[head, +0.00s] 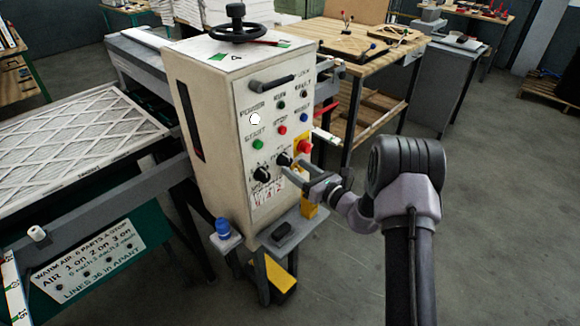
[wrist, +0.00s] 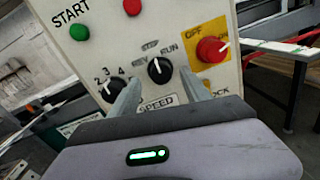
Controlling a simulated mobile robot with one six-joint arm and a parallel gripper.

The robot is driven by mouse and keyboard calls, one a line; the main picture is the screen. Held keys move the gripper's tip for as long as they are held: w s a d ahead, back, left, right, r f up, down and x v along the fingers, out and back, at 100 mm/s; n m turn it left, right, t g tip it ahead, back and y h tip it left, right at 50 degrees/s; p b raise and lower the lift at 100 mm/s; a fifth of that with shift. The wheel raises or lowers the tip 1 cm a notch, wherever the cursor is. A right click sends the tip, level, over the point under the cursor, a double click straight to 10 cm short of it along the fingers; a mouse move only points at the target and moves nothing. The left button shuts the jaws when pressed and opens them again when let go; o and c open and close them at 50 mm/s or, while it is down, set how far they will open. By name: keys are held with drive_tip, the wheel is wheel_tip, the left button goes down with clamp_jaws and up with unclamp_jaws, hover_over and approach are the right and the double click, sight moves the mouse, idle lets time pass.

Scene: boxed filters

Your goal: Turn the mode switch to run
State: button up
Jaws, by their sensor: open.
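The mode switch is a black round knob (wrist: 159,70) with a white mark, under the labels REV, STOP and RUN in the wrist view. Its mark seems to point up near STOP, but the exact setting is hard to read. In the head view the switch (head: 283,159) is on the lower right of the cream control box (head: 215,75). My gripper (wrist: 161,76) is open, with one finger on each side of the knob in the wrist picture. In the head view my gripper (head: 306,179) is close to the panel. I cannot tell whether it touches the knob.
A numbered black knob (wrist: 110,90) lies left of the switch. A red knob (wrist: 212,49) on a yellow plate is at its right. The green START button (wrist: 79,33) is above left. A blue item (head: 222,228) stands on a ledge below the box.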

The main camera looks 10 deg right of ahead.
sight(289, 163)
drive_tip(key=shift+x, duration=1.75)
drive_tip(key=shift+d, duration=0.1)
clamp_jaws()
drive_tip(key=shift+m, duration=0.3)
drive_tip(key=m+p, duration=0.2)
drive_tip(key=shift+r+m, duration=0.15)
drive_tip(key=shift+m, duration=0.25)
drive_tip(key=m+p, duration=0.3)
drive_tip(key=m, duration=0.2)
drive_tip(key=shift+m, duration=0.3)
